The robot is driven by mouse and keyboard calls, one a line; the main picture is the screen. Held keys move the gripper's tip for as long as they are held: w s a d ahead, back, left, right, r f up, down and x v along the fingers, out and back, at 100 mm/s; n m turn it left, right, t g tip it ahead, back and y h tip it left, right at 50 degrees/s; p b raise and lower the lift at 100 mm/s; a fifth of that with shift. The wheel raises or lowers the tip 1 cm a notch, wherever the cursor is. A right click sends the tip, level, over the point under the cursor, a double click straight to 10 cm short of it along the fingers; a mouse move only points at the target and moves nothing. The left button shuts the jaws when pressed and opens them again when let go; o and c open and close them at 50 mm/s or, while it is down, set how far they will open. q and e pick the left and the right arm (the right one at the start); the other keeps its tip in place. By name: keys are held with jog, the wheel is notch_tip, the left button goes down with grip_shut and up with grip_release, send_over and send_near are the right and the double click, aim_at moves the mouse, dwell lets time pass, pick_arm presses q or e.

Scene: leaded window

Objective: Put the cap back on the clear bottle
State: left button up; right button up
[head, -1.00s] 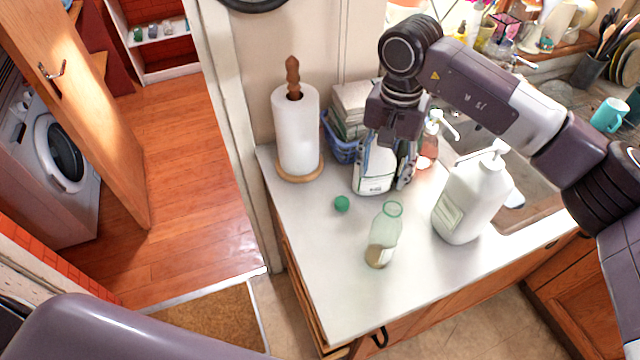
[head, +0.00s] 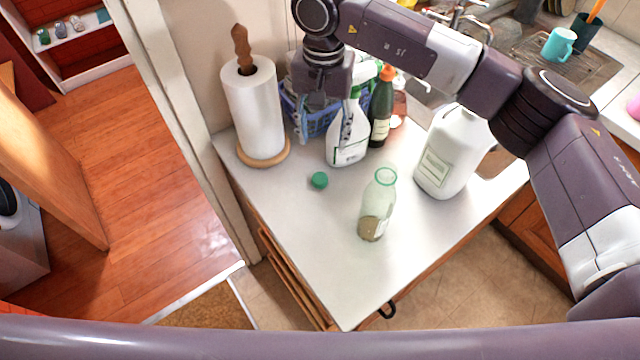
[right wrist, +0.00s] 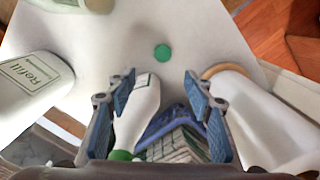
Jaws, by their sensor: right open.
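The green cap (head: 319,180) lies on the white counter, apart from the bottle; it also shows in the right wrist view (right wrist: 162,52). The clear bottle (head: 378,200) stands uncapped to the cap's right and nearer the counter's front, with a green ring at its mouth and brown contents low inside. My right gripper (head: 323,128) is open and empty, fingers pointing down, above and behind the cap. In the right wrist view its spread fingers (right wrist: 158,82) frame the white spray bottle (right wrist: 140,110) below, with the cap beyond the tips. My left gripper is not in view.
A paper towel roll (head: 257,110) stands left of my right gripper. The white spray bottle (head: 346,148), a dark bottle (head: 381,110) and a blue basket (head: 318,118) crowd around it. A large white jug (head: 450,155) stands right. The front counter (head: 335,270) is clear.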

jog(key=b, duration=0.4)
send_near(321, 176)
jog(key=shift+f+b, duration=0.3)
jog(key=shift+f, duration=0.2)
jog(key=shift+s+f+p, duration=0.1)
jog(key=shift+f+p, duration=0.35)
jog(key=shift+f, duration=0.8)
